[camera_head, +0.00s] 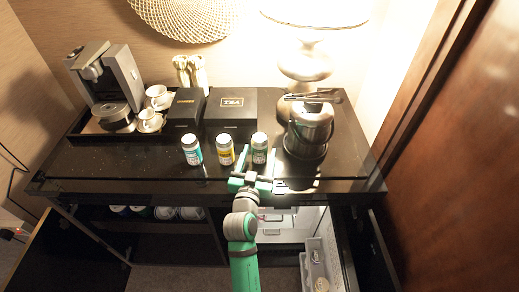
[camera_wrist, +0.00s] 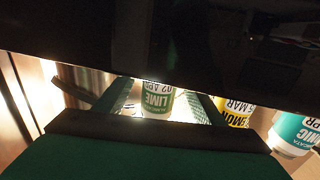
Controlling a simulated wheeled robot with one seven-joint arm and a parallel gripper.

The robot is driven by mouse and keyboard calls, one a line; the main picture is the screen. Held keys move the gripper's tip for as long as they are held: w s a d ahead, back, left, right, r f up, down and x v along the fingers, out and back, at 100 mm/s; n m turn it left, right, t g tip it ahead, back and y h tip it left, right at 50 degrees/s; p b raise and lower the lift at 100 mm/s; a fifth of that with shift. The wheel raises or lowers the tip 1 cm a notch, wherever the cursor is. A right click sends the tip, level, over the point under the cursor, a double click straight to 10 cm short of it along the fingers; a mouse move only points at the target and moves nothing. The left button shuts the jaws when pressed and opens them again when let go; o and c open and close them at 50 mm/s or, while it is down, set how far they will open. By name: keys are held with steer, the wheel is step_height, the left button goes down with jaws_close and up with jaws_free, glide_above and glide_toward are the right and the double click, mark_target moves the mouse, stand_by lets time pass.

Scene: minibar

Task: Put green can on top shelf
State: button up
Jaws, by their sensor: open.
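The green can (camera_head: 259,148), labelled LIME in the wrist view (camera_wrist: 157,100), stands upright on the dark counter, rightmost in a row of three. My gripper (camera_head: 252,180) is open at the counter's front edge, just in front of this can. In the wrist view, the can shows between the two spread fingers of my gripper (camera_wrist: 160,94); I cannot tell whether either finger touches it. Below the counter, an open, lit compartment shows a pale shelf (camera_head: 285,224), partly hidden by my arm.
A yellow-labelled can (camera_head: 225,150) and a teal can (camera_head: 191,150) stand left of the green can. A metal ice bucket (camera_head: 309,128) stands close on the right. Tea boxes (camera_head: 231,106) and a coffee machine (camera_head: 106,83) are behind. Cabinet doors hang open below.

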steer(key=shift+w+d, duration=0.1)
steer(key=shift+w, duration=0.65)
steer(key=shift+c, duration=0.7)
steer(key=c, duration=1.3)
